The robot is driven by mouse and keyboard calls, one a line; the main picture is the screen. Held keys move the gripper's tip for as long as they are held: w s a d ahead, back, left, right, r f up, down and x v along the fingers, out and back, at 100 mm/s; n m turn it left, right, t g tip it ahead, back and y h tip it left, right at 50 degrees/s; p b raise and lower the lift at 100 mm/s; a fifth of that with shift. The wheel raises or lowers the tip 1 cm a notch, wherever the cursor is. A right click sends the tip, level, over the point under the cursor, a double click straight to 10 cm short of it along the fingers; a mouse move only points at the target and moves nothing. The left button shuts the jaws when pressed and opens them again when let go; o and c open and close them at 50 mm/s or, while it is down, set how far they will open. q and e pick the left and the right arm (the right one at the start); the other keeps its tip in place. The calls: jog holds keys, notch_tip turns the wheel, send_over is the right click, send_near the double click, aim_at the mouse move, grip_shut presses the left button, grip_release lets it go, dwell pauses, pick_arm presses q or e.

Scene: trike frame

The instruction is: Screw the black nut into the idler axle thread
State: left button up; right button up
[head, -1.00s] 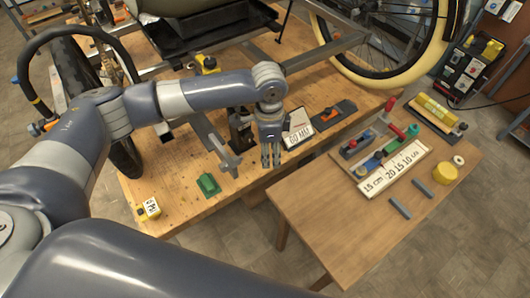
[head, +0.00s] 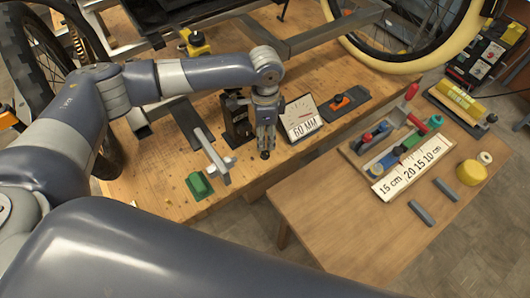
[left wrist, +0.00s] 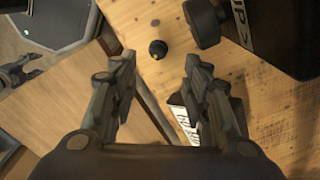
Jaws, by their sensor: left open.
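A small round black nut (left wrist: 158,49) stands on the wooden workbench in the left wrist view, just beyond and between my left fingertips. In the head view the nut (head: 265,154) shows at the lower end of my left gripper (head: 266,138). My left gripper (left wrist: 157,62) is open, with nothing between its fingers. I cannot make out the idler axle thread in either view.
A black block (head: 237,122) stands close left of my left gripper, and a 60 MM card (head: 302,118) close right. A grey bracket (head: 214,158) and green part (head: 199,185) lie nearer. A side table (head: 330,225) holds a tool tray (head: 350,150).

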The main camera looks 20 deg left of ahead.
aim_at(266, 150)
pick_arm(q)
jog(key=f, duration=0.4)
jog(key=f+p, duration=0.1)
jog(key=f, duration=0.3)
jog(key=shift+s+d+f, duration=0.1)
jog(key=shift+d, duration=0.1)
grip_shut()
